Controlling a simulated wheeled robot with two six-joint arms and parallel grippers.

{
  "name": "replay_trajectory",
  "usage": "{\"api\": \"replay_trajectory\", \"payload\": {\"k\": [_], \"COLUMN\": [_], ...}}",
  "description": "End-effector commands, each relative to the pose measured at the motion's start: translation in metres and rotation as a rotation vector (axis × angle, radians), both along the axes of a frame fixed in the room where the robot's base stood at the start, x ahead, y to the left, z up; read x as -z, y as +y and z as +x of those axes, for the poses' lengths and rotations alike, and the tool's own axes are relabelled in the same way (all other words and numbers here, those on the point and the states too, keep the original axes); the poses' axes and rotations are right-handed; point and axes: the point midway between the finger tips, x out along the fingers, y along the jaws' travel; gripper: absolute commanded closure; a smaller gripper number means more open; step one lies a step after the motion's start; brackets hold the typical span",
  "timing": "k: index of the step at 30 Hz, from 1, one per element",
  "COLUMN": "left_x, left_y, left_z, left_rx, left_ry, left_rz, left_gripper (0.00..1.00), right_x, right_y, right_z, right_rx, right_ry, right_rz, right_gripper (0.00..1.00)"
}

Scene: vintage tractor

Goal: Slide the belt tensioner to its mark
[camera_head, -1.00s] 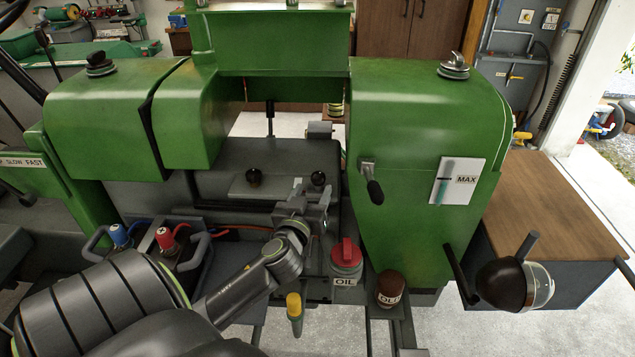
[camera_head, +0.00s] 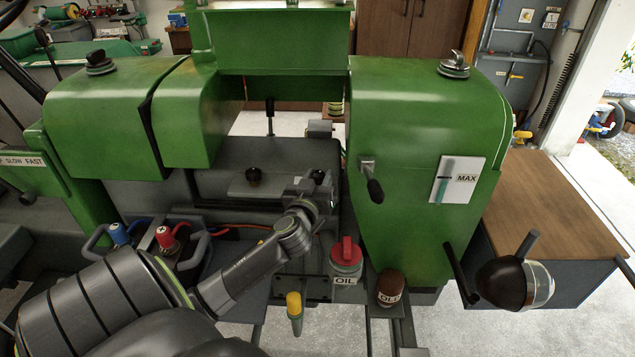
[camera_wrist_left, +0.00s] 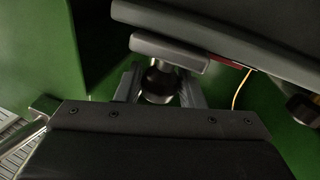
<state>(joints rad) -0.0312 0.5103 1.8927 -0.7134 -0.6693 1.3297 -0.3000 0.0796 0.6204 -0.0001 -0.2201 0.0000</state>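I cannot tell for sure which part is the belt tensioner. My left gripper (camera_head: 314,186) is at the right knob, its fingers spread around it. In the left wrist view the dark knob (camera_wrist_left: 160,84) sits between the two fingers, below a grey block (camera_wrist_left: 168,52). Finger contact is not clear. The gripper partly hides the plate's right end. My right gripper is not in view.
A lever (camera_head: 372,182) and a MAX gauge (camera_head: 458,180) are on the right green cover. An OIL can (camera_head: 346,262), a brown jar (camera_head: 390,287) and a yellow-handled part (camera_head: 294,303) stand in front.

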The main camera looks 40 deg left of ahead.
Motion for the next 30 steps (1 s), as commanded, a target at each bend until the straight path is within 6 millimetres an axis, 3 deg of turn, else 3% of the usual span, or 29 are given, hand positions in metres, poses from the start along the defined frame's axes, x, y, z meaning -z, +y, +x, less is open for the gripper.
{"api": "replay_trajectory", "payload": {"k": [6, 21, 22, 27, 30], "left_x": [0.0002, 0.0001, -0.0001, -0.0001, 0.0000], "left_y": [-0.0001, 0.0077, 0.0078, 0.0076, 0.0075], "left_z": [-0.0002, 0.0091, 0.0091, 0.0089, 0.0088], "left_rx": [0.000, 0.000, 0.000, 0.000, 0.000], "left_ry": [0.000, 0.000, 0.000, 0.000, 0.000], "left_rz": [0.000, 0.001, 0.001, 0.000, 0.000], "left_gripper": [0.90, 0.90, 0.66, 0.43, 0.41], "right_x": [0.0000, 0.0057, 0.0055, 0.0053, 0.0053], "right_y": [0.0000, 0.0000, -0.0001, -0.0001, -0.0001], "right_z": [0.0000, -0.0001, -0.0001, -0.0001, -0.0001], "right_rx": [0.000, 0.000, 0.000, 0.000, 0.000], "right_ry": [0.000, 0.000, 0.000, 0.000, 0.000], "right_rz": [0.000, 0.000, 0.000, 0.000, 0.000], "right_gripper": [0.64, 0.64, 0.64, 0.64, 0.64]}}
